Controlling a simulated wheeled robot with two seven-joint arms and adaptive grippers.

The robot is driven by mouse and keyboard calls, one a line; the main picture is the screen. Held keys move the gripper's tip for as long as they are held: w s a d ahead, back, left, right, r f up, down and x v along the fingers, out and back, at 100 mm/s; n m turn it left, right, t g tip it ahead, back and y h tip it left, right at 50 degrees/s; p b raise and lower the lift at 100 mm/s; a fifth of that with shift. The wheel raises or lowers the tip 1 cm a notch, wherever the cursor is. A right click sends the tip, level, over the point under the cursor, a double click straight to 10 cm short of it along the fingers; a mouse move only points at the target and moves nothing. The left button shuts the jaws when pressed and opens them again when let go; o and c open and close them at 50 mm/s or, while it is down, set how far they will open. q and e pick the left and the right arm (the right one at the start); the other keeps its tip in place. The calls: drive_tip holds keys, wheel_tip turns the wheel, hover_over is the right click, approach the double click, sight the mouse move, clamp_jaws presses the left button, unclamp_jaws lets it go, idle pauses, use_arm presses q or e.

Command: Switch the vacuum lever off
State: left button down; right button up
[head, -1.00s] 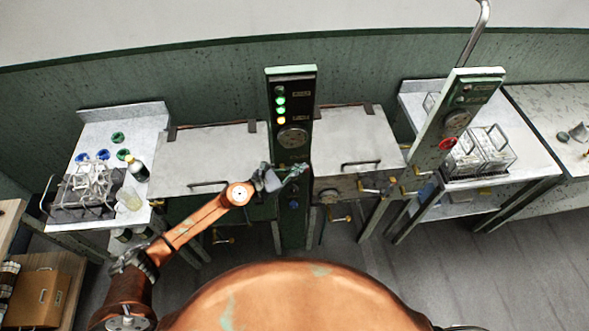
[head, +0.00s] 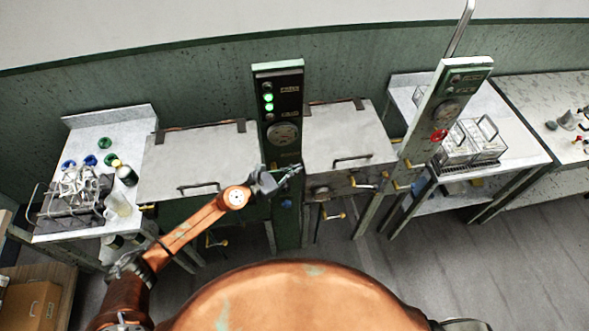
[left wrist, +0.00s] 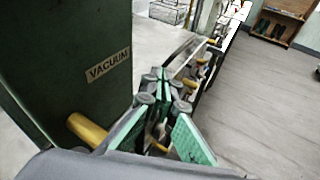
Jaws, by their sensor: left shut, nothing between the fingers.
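The dark green control post (head: 281,130) stands in the middle of the head view, between two metal-lidded basins. In the left wrist view its side bears a VACUUM label (left wrist: 108,67). A brass-coloured lever handle (left wrist: 87,130) sticks out below the label, partly hidden by my grey gripper body. My left gripper (head: 294,171) is in front of the post's lower part, its fingers pointing right; it also shows in the left wrist view (left wrist: 160,80). It is shut and empty, beside the handle. My right gripper is not in view.
A second post (head: 445,110) with a red knob stands right. A side table (head: 125,117) holds bottles and a rack. Open floor (head: 480,260) lies at right.

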use_arm(q)
drive_tip(key=s+a+r+p, duration=0.3)
drive_tip(key=s+r+p, duration=0.4)
drive_tip(key=r+p, duration=0.2)
wheel_tip(320, 180, up, 3)
drive_tip(key=shift+a+f, duration=0.2)
drive_tip(key=shift+a, duration=0.05)
idle(0.4)
